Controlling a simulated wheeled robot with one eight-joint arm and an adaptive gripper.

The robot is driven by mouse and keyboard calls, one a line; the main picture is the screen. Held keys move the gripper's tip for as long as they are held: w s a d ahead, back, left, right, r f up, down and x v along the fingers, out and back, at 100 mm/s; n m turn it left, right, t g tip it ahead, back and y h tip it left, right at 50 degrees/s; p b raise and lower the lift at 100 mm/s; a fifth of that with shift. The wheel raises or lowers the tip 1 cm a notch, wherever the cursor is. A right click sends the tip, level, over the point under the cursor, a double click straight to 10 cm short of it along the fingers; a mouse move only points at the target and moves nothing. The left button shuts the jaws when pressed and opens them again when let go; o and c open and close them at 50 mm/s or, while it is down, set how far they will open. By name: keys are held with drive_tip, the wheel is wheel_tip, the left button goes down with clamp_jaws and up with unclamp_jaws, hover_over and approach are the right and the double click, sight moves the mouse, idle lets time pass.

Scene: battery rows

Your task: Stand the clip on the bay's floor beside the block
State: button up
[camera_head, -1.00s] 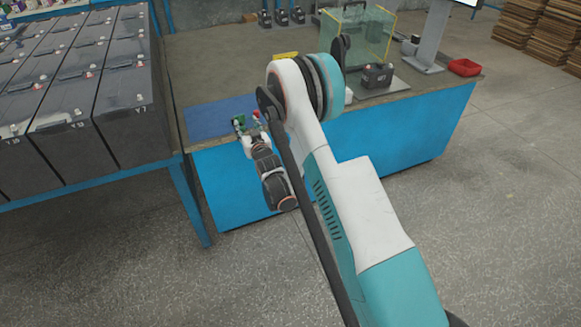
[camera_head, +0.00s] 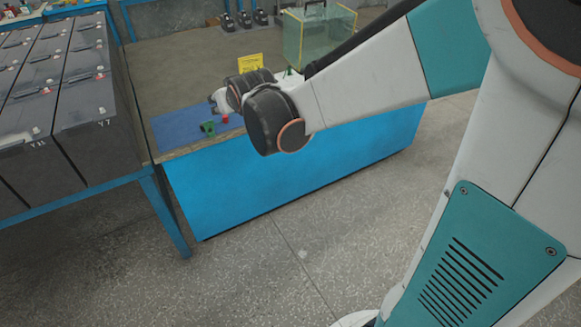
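On the blue mat lie a small green piece (camera_head: 208,128) and a small red piece (camera_head: 225,118); I cannot tell which, if either, is the clip. A clear box with yellow edges (camera_head: 322,38) stands at the back of the bench. I cannot tell whether it is the bay. No block shows clearly; my forearm covers the bench to the right of the box. My gripper end (camera_head: 218,101) is over the mat, behind the red piece and mostly hidden by my wrist. Its fingers cannot be made out, nor whether it holds anything.
The blue-fronted bench (camera_head: 290,165) carries the mat (camera_head: 175,127) at its left. A yellow sign (camera_head: 250,62) stands behind my wrist. A rack of large dark batteries (camera_head: 85,115) is close on the left. The floor in front is clear.

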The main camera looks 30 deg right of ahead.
sight(209, 125)
drive_tip(key=s+r+g, duration=0.1)
drive_tip(key=s, duration=1.2)
drive_tip(key=shift+a+r+g, duration=0.15)
drive_tip(key=shift+r+g, duration=0.05)
drive_tip(key=shift+g, duration=0.2)
drive_tip(key=shift+o, duration=0.6)
drive_tip(key=s+f+g, duration=0.1)
drive_tip(key=s, duration=0.7)
drive_tip(key=s+f+g, duration=0.1)
drive_tip(key=s+f, duration=0.1)
drive_tip(key=s, duration=0.6)
drive_tip(key=shift+s+a+f+g, duration=0.25)
drive_tip(key=shift+s+f+g, duration=0.05)
drive_tip(key=shift+s, duration=0.05)
drive_tip(key=w+t+p, duration=0.3)
drive_tip(key=w+t, duration=0.1)
drive_tip(key=w, duration=2.8)
drive_tip(key=w+f+t, duration=0.1)
drive_tip(key=w+f, duration=0.6)
drive_tip(key=w+f+t, duration=0.1)
drive_tip(key=w+f, duration=0.7)
drive_tip(key=w+f+t, duration=0.1)
drive_tip(key=w+f, duration=0.6)
drive_tip(key=w, duration=0.1)
drive_tip(key=shift+w+a+f, duration=0.2)
drive_tip(key=b+x, duration=0.3)
drive_tip(key=x, duration=0.2)
drive_tip(key=shift+d, duration=0.15)
drive_tip(key=shift+w, duration=0.2)
drive_tip(key=shift+c, duration=0.6)
